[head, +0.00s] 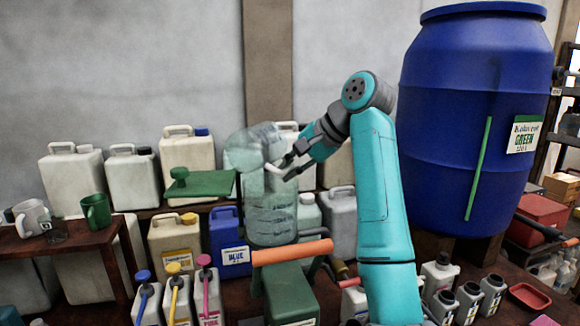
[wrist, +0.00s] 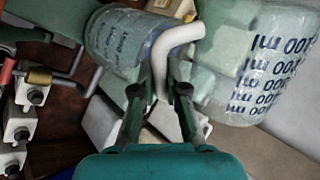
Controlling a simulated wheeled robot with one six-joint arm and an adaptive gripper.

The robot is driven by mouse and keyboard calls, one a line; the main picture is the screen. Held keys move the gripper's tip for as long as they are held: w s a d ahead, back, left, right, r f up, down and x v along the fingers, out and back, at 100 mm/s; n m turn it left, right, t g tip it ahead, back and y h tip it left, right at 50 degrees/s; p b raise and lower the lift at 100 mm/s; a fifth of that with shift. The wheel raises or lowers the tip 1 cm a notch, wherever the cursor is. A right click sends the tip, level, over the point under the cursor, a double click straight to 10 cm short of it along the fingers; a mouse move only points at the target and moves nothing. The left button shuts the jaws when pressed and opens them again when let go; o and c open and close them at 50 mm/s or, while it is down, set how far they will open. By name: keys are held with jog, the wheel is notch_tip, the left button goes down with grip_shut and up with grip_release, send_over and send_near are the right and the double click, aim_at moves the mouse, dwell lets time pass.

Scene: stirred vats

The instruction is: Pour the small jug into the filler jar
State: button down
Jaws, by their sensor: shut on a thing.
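The small jug (head: 250,148) is a clear vessel with a pale handle, tilted well over in the head view. My gripper (head: 290,166) is shut on its handle, to the right of it. In the wrist view, the white handle (wrist: 176,42) sits between the fingertips of my gripper (wrist: 159,92), and the jug's printed wall (wrist: 268,65) fills the right side. The filler jar (head: 272,212), a taller clear vessel, stands upright just below the jug. It also shows in the wrist view (wrist: 125,42) at upper left. The liquid levels and any stream are not clear.
A big blue barrel (head: 470,130) stands at right. Canisters crowd behind the jar, including a blue one (head: 229,245). An orange bar (head: 292,252) and a green block (head: 288,295) are in front. Small dark-capped bottles (head: 467,300) stand at lower right.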

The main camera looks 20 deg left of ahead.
notch_tip(320, 180, up, 2)
jog(key=n+t, duration=0.1)
jog(key=t, duration=0.2)
jog(key=shift+s+n, duration=0.15)
jog(key=shift+n, duration=0.25)
jog(key=n+t, duration=0.1)
jog(key=t, duration=0.1)
jog(key=r+n+t, duration=0.1)
jog(key=t, duration=0.1)
jog(key=shift+w+r+h, duration=0.1)
jog(key=shift+w+h, duration=0.1)
jog(key=shift+h, duration=0.1)
jog(key=n+t, duration=0.1)
jog(key=w+n+t, duration=0.1)
jog(key=t, duration=0.1)
jog(key=shift+d, duration=0.15)
jog(key=n+t, duration=0.1)
jog(key=w+f+n+t+y, duration=0.1)
jog(key=n+t, duration=0.1)
jog(key=shift+w+d+f, duration=0.15)
jog(key=shift+w, duration=0.1)
jog(key=shift+r+y, duration=0.3)
jog(key=shift+r, duration=0.8)
